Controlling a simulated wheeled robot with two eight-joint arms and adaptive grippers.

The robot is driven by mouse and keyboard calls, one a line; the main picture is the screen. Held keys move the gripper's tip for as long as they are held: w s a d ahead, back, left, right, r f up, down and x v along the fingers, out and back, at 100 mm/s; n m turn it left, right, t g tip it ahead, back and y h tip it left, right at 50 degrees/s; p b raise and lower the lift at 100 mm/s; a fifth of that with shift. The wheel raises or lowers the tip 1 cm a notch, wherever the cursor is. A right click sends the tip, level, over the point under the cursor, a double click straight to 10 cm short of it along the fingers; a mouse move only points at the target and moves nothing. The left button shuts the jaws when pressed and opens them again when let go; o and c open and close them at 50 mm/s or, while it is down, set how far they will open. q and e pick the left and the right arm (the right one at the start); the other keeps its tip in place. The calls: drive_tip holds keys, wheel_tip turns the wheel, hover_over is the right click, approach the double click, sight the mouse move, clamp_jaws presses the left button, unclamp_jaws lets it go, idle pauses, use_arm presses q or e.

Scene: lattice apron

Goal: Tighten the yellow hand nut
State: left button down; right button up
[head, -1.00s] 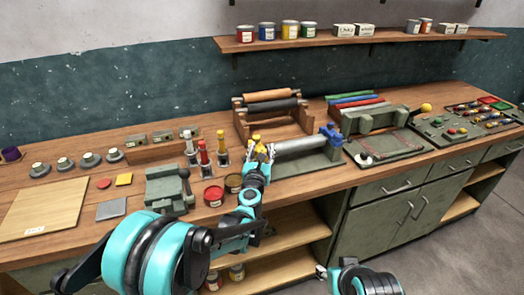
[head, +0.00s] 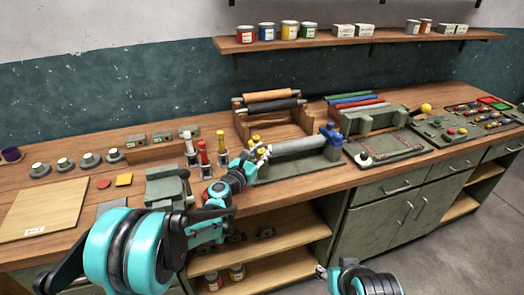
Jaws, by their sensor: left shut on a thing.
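The roller device (head: 295,146) with a grey cylinder stands on the bench near its front edge. Yellow hand-nut parts (head: 255,139) show at its left end and blue ones (head: 330,135) at its right end. My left gripper (head: 259,152) is at the left end, shut on the yellow hand nut. The fingers and wrist hide part of the nut, so its seating cannot be seen. My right gripper (head: 321,271) is low in front of the bench, away from the device. Its fingers are too small and cut off to read.
A rack with rollers (head: 270,118) is behind. A flat tray (head: 390,146) lies to the right.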

use_arm(q)
drive_tip(key=shift+m+g+h, duration=1.6)
drive_tip(key=shift+m+h, duration=0.1)
drive_tip(key=shift+h, duration=0.4)
drive_tip(key=shift+g, duration=0.3)
drive_tip(key=c, duration=1.2)
unclamp_jaws()
drive_tip(key=shift+o, duration=0.2)
drive_tip(key=v, duration=1.2)
drive_tip(key=shift+f, duration=0.15)
